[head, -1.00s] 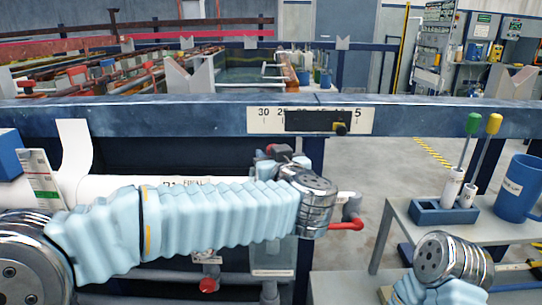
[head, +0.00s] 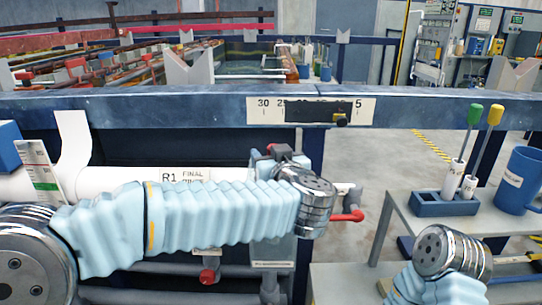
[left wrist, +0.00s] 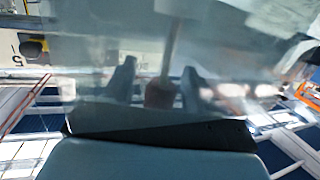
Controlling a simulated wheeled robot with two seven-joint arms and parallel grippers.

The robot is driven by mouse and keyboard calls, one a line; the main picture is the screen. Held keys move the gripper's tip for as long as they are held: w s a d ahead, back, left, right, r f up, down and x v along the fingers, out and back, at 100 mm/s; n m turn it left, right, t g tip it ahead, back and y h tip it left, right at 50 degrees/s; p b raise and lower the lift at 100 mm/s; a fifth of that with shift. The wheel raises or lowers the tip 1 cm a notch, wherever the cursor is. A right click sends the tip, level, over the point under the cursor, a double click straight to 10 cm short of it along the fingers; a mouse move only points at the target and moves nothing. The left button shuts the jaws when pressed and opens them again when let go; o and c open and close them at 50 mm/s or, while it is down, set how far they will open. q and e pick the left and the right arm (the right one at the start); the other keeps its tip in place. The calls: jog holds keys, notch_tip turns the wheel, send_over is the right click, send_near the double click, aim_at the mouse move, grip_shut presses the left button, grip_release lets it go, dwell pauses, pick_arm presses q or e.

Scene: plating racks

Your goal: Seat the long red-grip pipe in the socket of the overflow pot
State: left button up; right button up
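My left gripper (head: 284,157) is partly hidden behind its wrist in the head view, beneath the blue beam. In the left wrist view two grey fingers (left wrist: 157,78) stand apart, seen through a hazy, see-through surface. Between them is a dull red-brown grip (left wrist: 160,92) with a thin shaft (left wrist: 172,45) running up from it. Gaps show beside the grip, and I see no clear contact. A translucent container (head: 273,249) hangs below my left wrist; I cannot tell whether it is the overflow pot. No socket can be made out.
A blue beam (head: 200,108) with a number scale (head: 264,110) crosses in front. A white pipe (head: 120,184) and a red-handled valve (head: 346,216) lie below. At right a grey bench (head: 410,222) bears a blue holder (head: 445,204) with green- and yellow-topped tools, and a blue mug (head: 517,180).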

pick_arm(q)
jog(key=shift+s, duration=0.1)
jog(key=v, duration=1.3)
jog(key=shift+s+d+r+b, duration=0.15)
jog(key=shift+s+b, duration=0.1)
jog(key=shift+b, duration=0.15)
